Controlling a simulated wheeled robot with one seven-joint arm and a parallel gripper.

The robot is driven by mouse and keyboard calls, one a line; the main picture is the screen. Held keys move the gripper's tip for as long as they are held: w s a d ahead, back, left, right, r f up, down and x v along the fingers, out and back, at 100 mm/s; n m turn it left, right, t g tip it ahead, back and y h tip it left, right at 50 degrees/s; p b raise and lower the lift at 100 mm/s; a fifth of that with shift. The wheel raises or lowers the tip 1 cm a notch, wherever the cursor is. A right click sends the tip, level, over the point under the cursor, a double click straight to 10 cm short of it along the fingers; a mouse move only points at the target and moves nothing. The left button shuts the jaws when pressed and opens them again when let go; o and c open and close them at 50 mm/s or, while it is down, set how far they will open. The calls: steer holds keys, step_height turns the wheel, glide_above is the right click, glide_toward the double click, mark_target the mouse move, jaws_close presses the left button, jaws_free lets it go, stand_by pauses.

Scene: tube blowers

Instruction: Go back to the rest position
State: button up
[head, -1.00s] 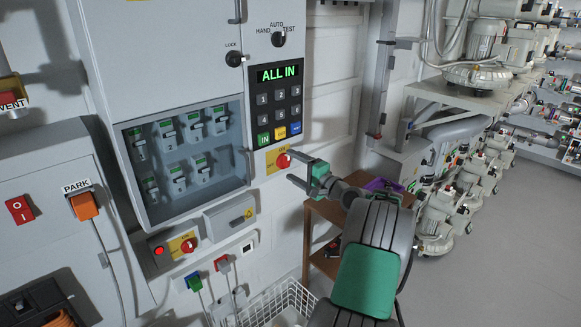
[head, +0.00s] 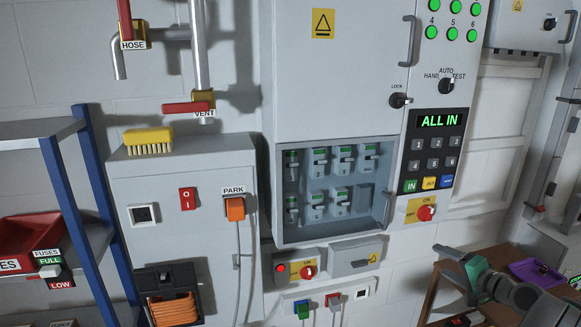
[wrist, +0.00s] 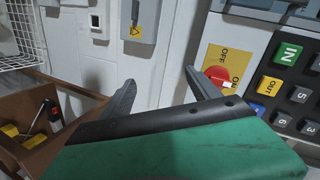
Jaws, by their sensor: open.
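My gripper (head: 452,264) is at the lower right of the head view, its two grey fingers spread apart with nothing between them. In the wrist view my gripper (wrist: 160,85) also shows open and empty. It is in front of the cabinet (head: 340,105), below and right of the red rotary switch (head: 426,213) on its yellow plate. In the wrist view the red switch (wrist: 218,76) lies just beyond the right finger; I cannot tell whether they touch. The keypad display (head: 441,121) reads ALL IN.
A wooden table (head: 432,300) with a purple tray (head: 537,272) stands under my arm. A wire basket (wrist: 17,40) shows in the wrist view. A shelf (head: 45,133) with a red bin (head: 25,240) stands left. A grey box (head: 160,185) carries a yellow brush (head: 149,141).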

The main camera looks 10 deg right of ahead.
steer(key=s+a+f+n+g, duration=0.15)
steer(key=s+f+g, duration=0.45)
steer(key=f, duration=0.8)
steer(key=s+a+f+g+y, duration=0.1)
steer(key=s+a+f+g, duration=0.15)
steer(key=s, duration=0.25)
steer(key=s+a+f+g, duration=0.1)
steer(key=s+a+f, duration=0.2)
steer(key=s, duration=0.3)
steer(key=s+a+r+n+g+h, duration=0.1)
steer(key=s+a+r+n+g, duration=0.2)
steer(key=a, duration=0.6)
steer(key=s+a+r+n+g, duration=0.1)
steer(key=s+a+r+g, duration=0.3)
steer(key=a, duration=0.5)
steer(key=w+a+r+n+t, duration=0.2)
steer(key=w+a+r+n, duration=0.1)
steer(key=a, duration=0.5)
steer(key=w+a+r+n+t+h, duration=0.1)
steer(key=w+a+r+n+t, duration=0.2)
steer(key=a+r+n, duration=0.2)
steer(key=a+r, duration=0.3)
steer(key=a, duration=0.1)
steer(key=shift+w+t, duration=0.35)
steer(key=shift+w, duration=0.05)
steer(key=shift+a, duration=0.1)
